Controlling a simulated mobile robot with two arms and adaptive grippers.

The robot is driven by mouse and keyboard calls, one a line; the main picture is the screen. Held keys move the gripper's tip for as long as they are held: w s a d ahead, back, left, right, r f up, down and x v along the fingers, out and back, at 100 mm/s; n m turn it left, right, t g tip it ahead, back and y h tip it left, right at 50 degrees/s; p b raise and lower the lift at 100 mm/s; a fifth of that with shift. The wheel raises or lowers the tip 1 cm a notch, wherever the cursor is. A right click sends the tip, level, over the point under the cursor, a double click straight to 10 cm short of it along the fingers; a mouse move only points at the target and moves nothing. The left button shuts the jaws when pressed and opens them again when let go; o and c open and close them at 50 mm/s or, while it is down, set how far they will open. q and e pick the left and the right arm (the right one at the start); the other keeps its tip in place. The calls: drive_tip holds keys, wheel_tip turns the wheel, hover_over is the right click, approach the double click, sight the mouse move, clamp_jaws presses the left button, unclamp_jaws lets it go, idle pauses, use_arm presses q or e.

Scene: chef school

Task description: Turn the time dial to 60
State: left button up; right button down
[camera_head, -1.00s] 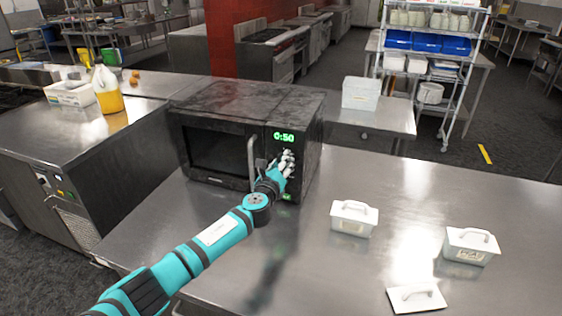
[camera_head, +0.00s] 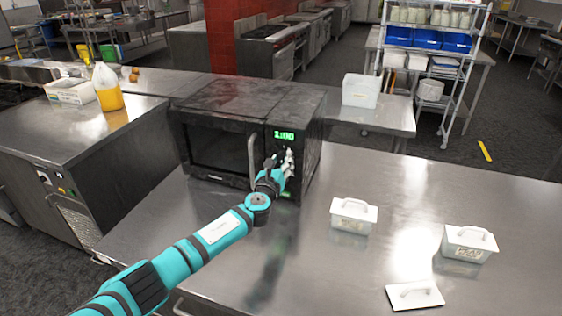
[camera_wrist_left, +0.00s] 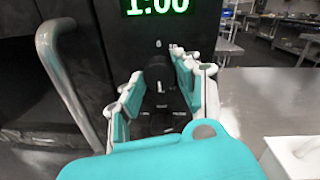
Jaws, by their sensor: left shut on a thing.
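A black microwave (camera_head: 217,150) stands on the steel counter. Its green display (camera_head: 284,136) reads 1:00, and the display also shows large in the left wrist view (camera_wrist_left: 157,6). The dark time dial (camera_wrist_left: 158,72) sits on the panel below the display. My left gripper (camera_head: 284,163) is at the control panel. In the left wrist view my left gripper (camera_wrist_left: 157,88) has its fingers on both sides of the dial, shut on it. The fingers hide part of the dial. My right gripper is in neither view.
The microwave's door handle (camera_head: 252,158) is just left of the gripper. Two white lidded containers (camera_head: 353,217) (camera_head: 469,244) and a white lid (camera_head: 414,295) are on the counter to the right. The counter between them and the microwave is clear.

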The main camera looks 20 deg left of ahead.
use_arm(q)
drive_tip(key=shift+f, duration=0.15)
drive_tip(key=o, duration=1.1)
drive_tip(key=shift+o, duration=0.2)
drive_tip(key=s, duration=1.2)
drive_tip(key=shift+d, duration=0.15)
